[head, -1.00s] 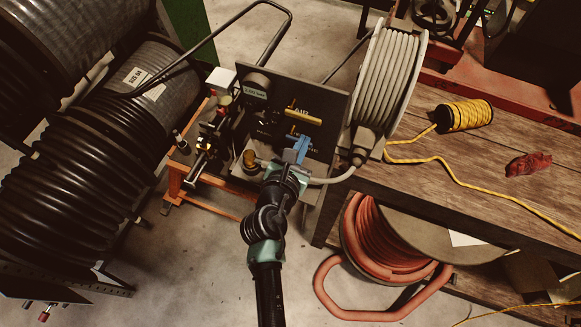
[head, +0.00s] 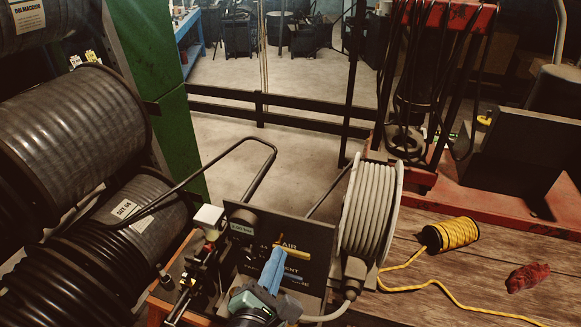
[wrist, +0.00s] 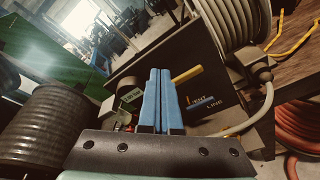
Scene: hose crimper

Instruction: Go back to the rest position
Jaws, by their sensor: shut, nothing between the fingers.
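My gripper (head: 272,270) is in the lower middle of the head view, in front of the dark panel (head: 312,240) of the crimper. Its blue fingers are together with nothing between them. In the wrist view the two fingers of my gripper (wrist: 160,85) stand side by side, pointing at the panel (wrist: 205,75). A yellow lever (head: 292,253) on the panel is just beyond the fingertips; I cannot tell whether they touch it. It also shows right of the fingers in the wrist view (wrist: 188,74). The fingers hide part of the panel and its lettering.
A grey hose reel (head: 368,215) stands right of the panel. Yellow rope on a spool (head: 450,234) and a red rag (head: 527,277) lie on the wooden bench (head: 410,305). Large black hose coils (head: 75,130) fill the left. Open floor (head: 225,150) lies behind the crimper.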

